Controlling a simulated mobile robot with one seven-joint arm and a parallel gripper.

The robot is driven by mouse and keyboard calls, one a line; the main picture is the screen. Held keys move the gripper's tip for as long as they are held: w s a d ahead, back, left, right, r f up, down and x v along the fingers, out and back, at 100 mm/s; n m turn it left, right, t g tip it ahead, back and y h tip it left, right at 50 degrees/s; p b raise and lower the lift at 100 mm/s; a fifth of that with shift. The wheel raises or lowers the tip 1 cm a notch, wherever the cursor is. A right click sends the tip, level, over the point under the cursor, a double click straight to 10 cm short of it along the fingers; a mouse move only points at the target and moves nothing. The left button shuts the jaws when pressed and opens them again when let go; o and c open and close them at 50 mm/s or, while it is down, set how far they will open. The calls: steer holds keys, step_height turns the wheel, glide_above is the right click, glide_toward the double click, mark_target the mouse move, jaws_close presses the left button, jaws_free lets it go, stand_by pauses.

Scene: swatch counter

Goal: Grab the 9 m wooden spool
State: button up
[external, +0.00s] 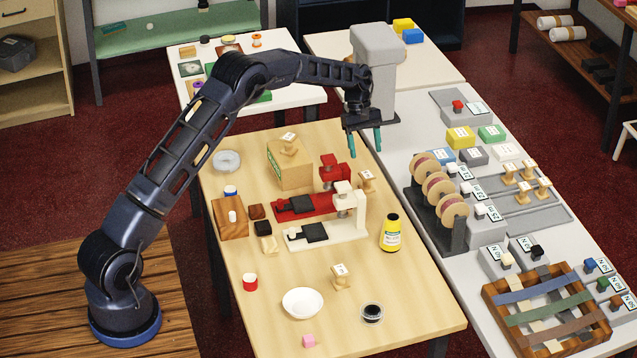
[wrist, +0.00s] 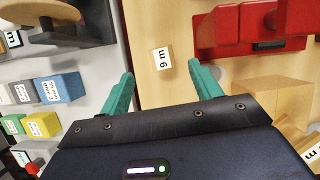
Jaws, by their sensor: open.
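The 9 m wooden spool (external: 367,181) stands upright on the light wooden table, near its right edge and beside the red press. Its white top label reads 9 m in the wrist view (wrist: 162,61), where it shows between and ahead of my fingertips. My gripper (external: 365,153) is open and empty, pointing down above the spool and apart from it. In the wrist view its two teal fingers (wrist: 161,70) are spread on either side of the label. Similar wooden spools stand on a cardboard box (external: 289,145) and near the table's front (external: 341,278).
The red press (external: 330,172) and white press (external: 346,205) stand close to the spool. A yellow bottle (external: 390,233) is in front. On the grey counter to the right is a rack of ribbon reels (external: 452,208). Bare wood lies between the spool and the counter.

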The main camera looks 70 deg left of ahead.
mark_target(367, 174)
steer(key=x, duration=0.4)
steer(key=a+x, duration=0.1)
steer(key=x, duration=0.6)
steer(key=shift+f, duration=0.65)
steer(key=c, duration=1)
